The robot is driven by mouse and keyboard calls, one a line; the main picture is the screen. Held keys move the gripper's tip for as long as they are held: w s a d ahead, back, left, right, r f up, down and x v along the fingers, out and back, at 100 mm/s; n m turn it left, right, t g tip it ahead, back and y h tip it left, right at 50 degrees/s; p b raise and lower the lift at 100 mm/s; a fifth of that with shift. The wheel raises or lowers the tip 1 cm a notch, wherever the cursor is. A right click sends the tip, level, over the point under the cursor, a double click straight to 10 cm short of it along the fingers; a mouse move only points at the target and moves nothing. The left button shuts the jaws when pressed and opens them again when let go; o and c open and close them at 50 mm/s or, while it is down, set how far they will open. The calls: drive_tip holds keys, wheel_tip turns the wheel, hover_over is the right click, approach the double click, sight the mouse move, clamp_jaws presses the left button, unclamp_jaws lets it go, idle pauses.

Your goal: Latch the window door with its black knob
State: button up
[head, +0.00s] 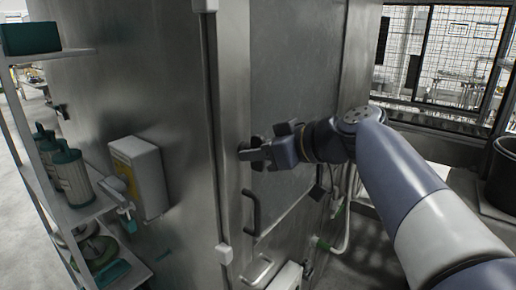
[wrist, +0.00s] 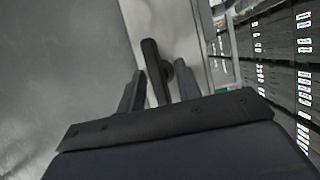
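The window door (head: 295,85) is a grey metal panel on the right face of the big steel housing. It looks about flush with its frame, but I cannot tell whether it is fully closed. The black knob (wrist: 151,60) shows in the wrist view as a bar with a rounded end and a round part beside it. My gripper (wrist: 160,78) is open, one finger on each side of the bar, with small gaps visible. In the head view my gripper (head: 249,154) reaches the door's left edge at knob height and partly hides the knob.
A black pull handle (head: 252,213) sits below on the door. A shelf (head: 95,205) with green bottles stands at left, near a yellow-and-white box (head: 140,175) on the housing. Hoses hang at lower right. A dark bin (head: 500,180) stands at far right.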

clamp_jaws()
idle(0.5)
drive_tip(key=m, duration=0.1)
drive_tip(key=m+g+y+b, duration=0.1)
drive_tip(key=m, duration=0.1)
drive_tip(key=shift+w+d+g, duration=0.15)
drive_tip(key=shift+g, duration=0.15)
drive_tip(key=m+g+y, duration=0.1)
drive_tip(key=m+y, duration=0.1)
drive_tip(key=m, duration=0.1)
drive_tip(key=shift+w+f+b, duration=0.1)
drive_tip(key=shift+b, duration=0.25)
drive_tip(key=shift+d+f+m+g+y, duration=0.1)
drive_tip(key=shift+m+y, duration=0.55)
drive_tip(key=shift+m, duration=0.6)
drive_tip(key=shift+a+f+m+g+y, duration=0.1)
drive_tip(key=shift+m+y, duration=0.5)
drive_tip(key=shift+m, duration=0.6)
drive_tip(key=shift+d+m+g+y, duration=0.1)
drive_tip(key=shift+m+y, duration=0.55)
drive_tip(key=shift+m, duration=0.6)
